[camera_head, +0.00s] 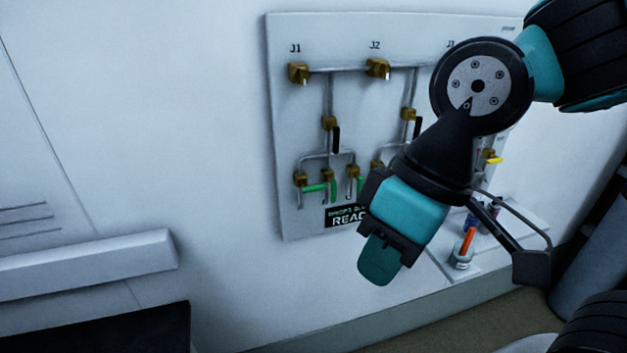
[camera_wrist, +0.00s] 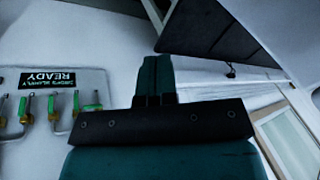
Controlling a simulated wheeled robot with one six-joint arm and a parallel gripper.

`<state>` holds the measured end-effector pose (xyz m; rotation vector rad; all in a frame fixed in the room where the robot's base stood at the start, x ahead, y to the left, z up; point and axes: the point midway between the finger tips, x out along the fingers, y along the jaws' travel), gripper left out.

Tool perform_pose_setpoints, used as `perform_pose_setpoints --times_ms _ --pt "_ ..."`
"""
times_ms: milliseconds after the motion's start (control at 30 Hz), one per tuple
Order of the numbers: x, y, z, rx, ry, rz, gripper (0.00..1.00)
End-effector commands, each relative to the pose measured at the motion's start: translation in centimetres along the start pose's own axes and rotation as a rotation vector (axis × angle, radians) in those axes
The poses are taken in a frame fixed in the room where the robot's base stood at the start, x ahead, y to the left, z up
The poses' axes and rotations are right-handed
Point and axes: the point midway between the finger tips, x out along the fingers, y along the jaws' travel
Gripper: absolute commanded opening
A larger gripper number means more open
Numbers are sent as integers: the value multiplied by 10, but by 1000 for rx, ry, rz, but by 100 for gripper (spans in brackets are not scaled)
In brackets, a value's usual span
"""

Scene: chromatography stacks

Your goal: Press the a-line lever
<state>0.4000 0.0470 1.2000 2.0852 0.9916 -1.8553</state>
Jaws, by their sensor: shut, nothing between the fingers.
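A pale wall panel (camera_head: 285,110) carries pipes with brass valves, labelled J1 and J2 along the top, with a third label partly covered. Small green levers (camera_head: 315,187) sit low on its left side, and black levers (camera_head: 336,140) sit above. No readable label shows which is the a-line lever. My gripper (camera_head: 379,262) is shut and empty, pointing down in front of the panel's lower part and hiding some of it. In the wrist view the shut fingers (camera_wrist: 155,78) are apart from the green levers (camera_wrist: 52,104), which show at the left, upside down.
A dark display (camera_head: 345,216) is partly hidden by my gripper; it reads READY in the wrist view (camera_wrist: 47,79). A yellow lever (camera_head: 495,160) is at right. A small shelf (camera_head: 440,262) holds a cup with an orange item (camera_head: 468,242).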

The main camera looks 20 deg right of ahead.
Motion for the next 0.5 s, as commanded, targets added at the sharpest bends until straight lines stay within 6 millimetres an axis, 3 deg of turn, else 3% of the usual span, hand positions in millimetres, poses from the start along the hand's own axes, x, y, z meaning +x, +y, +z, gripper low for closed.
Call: perform_pose_setpoints --times_ms 200,267,367,500 --pt "0 1 -1 4 4 4 0" --pt "2 9 -10 30 27 25 0" --pt "9 41 -43 134 125 117 0" --pt "8 108 -107 311 350 323 0"
